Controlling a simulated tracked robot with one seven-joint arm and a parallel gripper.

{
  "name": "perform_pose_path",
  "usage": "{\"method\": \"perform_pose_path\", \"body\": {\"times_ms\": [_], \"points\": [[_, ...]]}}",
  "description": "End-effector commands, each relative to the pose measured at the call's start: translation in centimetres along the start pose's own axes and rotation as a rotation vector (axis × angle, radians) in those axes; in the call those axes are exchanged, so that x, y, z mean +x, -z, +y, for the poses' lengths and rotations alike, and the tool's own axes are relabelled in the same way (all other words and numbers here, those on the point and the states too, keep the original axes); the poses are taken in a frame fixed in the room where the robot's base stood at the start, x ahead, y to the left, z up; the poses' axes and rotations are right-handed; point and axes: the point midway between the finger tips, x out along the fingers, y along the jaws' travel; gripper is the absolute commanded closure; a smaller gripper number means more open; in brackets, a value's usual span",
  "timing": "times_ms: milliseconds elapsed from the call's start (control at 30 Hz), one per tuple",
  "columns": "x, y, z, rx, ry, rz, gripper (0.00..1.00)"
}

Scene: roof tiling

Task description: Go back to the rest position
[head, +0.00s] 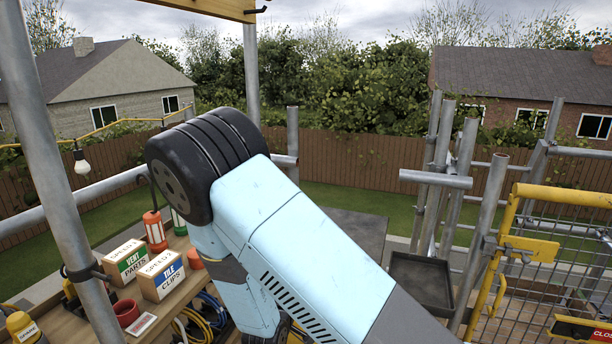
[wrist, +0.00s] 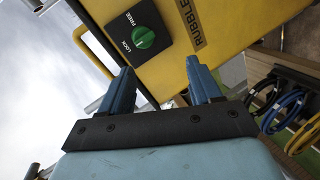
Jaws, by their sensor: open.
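In the wrist view my gripper (wrist: 160,90) shows two blue fingers, spread apart with nothing between them. Beyond the fingertips is a yellow panel (wrist: 235,45) with part of the word "RUBBLE" on it. A green knob (wrist: 143,37) sits on a black plate marked "FREE" and "LOCK". The gap between fingertips and panel is hard to judge. In the head view my pale blue arm fills the middle and hides what lies behind it. My gripper is not visible there.
Scaffold poles (head: 55,170) stand at left. A black tray (head: 421,281) and yellow mesh gate (head: 508,250) are at right. Coiled cables (wrist: 290,108) hang at right.

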Motion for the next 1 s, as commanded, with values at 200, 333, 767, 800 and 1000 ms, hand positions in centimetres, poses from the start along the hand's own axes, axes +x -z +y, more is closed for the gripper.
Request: {"method": "perform_pose_path", "body": {"times_ms": [200,333,767,800,1000], "points": [[0.7,1.5,3.4,0.218,0.195,-0.017,0.37],[0.7,2.2,5.6,0.336,0.302,-0.023,0.37],[-1.5,2.9,15.2,0.648,0.599,-0.025,0.37],[-1.9,2.7,16.2,0.671,0.622,-0.025,0.37],[-4.0,1.5,21.1,0.764,0.723,-0.030,0.37]]}}
